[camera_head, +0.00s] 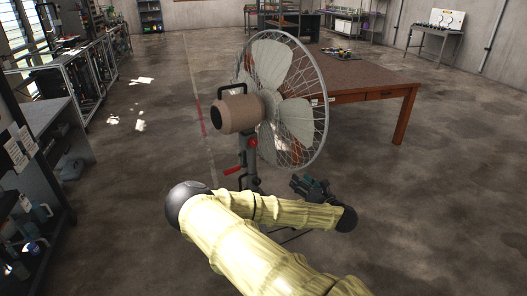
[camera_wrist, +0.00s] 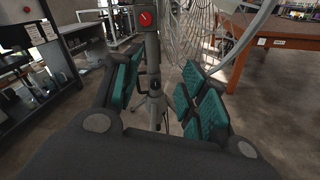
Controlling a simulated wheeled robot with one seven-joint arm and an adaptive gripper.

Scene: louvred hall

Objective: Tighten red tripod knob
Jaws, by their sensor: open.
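A large pedestal fan (camera_head: 238,114) stands on a grey tripod column (camera_head: 243,155) in the middle of the head view. A round red knob (camera_head: 252,142) sits on the upper column, and a red-ended handle (camera_head: 233,171) sticks out lower left. In the wrist view a red knob (camera_wrist: 146,18) with a pale mark shows near the top, on the column (camera_wrist: 154,55). My gripper (camera_head: 313,187) is right of the column and lower than the round knob. In the wrist view my gripper (camera_wrist: 163,66) is open and empty, its teal pads wide apart, with the tripod seen between them.
The fan's wire guard (camera_head: 308,120) is above my gripper. A brown table (camera_head: 375,75) stands behind and to the right. A dark shelf unit (camera_head: 35,190) lines the left side. The concrete floor (camera_head: 440,180) at the right is clear.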

